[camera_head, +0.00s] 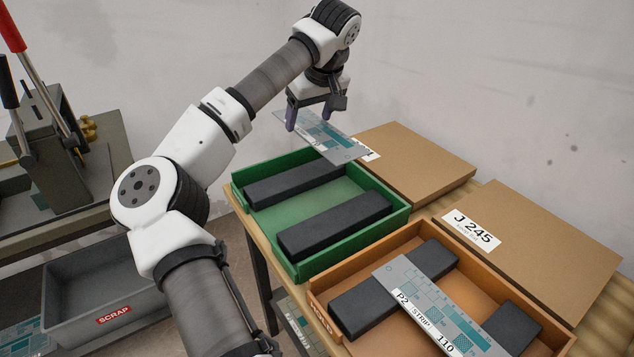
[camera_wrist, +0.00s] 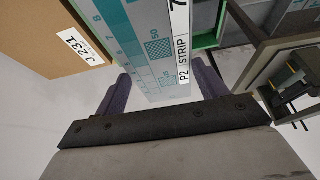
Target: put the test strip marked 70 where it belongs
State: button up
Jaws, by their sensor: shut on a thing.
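My gripper (camera_head: 311,118) is shut on a grey-and-teal test strip (camera_head: 322,137), which it holds above the far edge of the green tray (camera_head: 352,246). The strip also shows in the wrist view (camera_wrist: 146,52), between the fingers (camera_wrist: 163,84). Its white label reads "P2 STRIP" and a figure starting with 7; the rest is cut off. The green tray holds two black bars and no strip that I can see. The orange tray (camera_head: 322,314) holds another strip (camera_head: 428,296), marked "P2 STRIP 110", lying across its black bars.
Cardboard box J 245 (camera_head: 540,250) stands behind the orange tray. Cardboard box J 231 (camera_head: 415,160) stands behind the green tray, its label readable in the wrist view (camera_wrist: 82,45). A grey SCRAP bin (camera_head: 75,327) and a lever machine (camera_head: 50,150) are at the left.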

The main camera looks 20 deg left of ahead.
notch_tip(320, 180, down, 17)
jog(key=p, duration=0.2)
jog(key=shift+r+p, duration=0.15)
jog(key=shift+p, duration=0.2)
jog(key=o, duration=0.9)
jog(key=shift+o, duration=0.2)
